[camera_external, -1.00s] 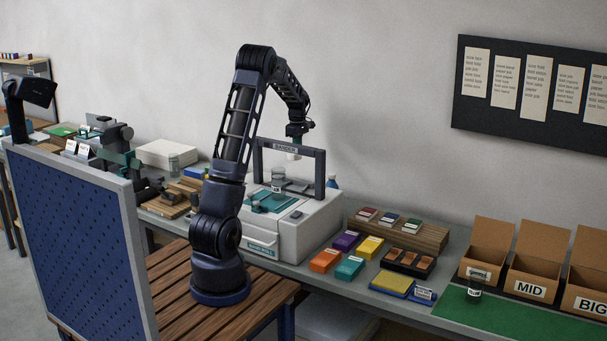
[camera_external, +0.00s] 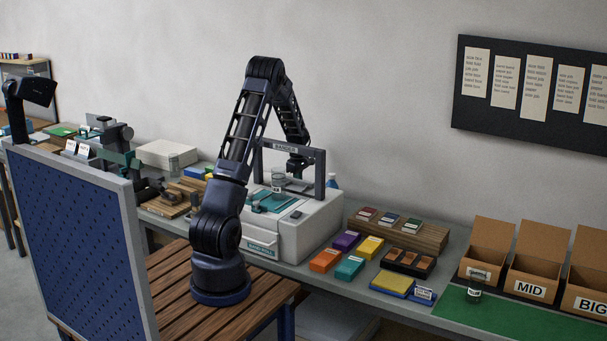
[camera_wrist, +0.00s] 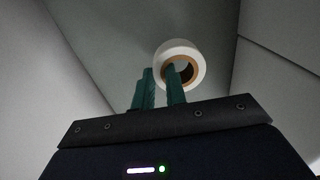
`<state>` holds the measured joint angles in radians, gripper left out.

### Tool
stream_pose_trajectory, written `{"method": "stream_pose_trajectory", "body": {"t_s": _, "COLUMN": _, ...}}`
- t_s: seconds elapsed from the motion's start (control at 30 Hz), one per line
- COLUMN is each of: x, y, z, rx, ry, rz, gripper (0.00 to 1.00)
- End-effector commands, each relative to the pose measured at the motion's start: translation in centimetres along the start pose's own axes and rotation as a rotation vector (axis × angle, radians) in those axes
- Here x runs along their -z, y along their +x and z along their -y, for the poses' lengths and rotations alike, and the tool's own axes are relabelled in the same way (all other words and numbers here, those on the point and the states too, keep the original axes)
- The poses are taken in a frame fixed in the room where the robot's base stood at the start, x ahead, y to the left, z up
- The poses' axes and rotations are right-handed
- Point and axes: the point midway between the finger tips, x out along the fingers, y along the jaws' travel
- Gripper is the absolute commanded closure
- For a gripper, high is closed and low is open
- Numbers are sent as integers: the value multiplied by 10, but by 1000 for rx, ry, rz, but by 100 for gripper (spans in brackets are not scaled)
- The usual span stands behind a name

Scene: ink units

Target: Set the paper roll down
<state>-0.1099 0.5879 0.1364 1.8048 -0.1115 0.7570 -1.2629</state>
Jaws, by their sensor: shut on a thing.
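The paper roll (camera_wrist: 192,51) is a white ring with a brown core, seen in the wrist view beyond my fingertips. My gripper (camera_wrist: 160,72) has two teal fingers; the right one reaches into the core opening and the left one stays outside, so they are shut on the roll's wall. In the external view my gripper (camera_external: 297,168) is low behind the grey machine's dark frame. The roll cannot be made out there; the frame and machine appear to hide it. Whether the roll touches a surface below cannot be told.
The grey machine (camera_external: 310,228) with its upright dark frame (camera_external: 320,175) stands in front of my gripper. Small coloured boxes and a wooden stand (camera_external: 420,236) are farther right.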

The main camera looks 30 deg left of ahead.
Motion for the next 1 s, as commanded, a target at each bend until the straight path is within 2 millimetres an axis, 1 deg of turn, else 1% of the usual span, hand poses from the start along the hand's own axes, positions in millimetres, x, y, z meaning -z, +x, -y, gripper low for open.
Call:
{"method": "stream_pose_trajectory", "body": {"t_s": 0.3, "x": 0, "y": 38, "z": 1, "rx": 3, "ry": 0, "rz": 0, "gripper": 100}}
{"method": "stream_pose_trajectory", "body": {"t_s": 0.7, "x": 0, "y": 43, "z": 0, "rx": 0, "ry": 0, "rz": 0, "gripper": 100}}
{"method": "stream_pose_trajectory", "body": {"t_s": 0.73, "x": 0, "y": 43, "z": 0, "rx": 0, "ry": 0, "rz": 0, "gripper": 85}}
{"method": "stream_pose_trajectory", "body": {"t_s": 0.83, "x": 0, "y": 43, "z": 0, "rx": 0, "ry": 0, "rz": 0, "gripper": 65}}
{"method": "stream_pose_trajectory", "body": {"t_s": 1.0, "x": 0, "y": 43, "z": 0, "rx": 0, "ry": 0, "rz": 0, "gripper": 65}}
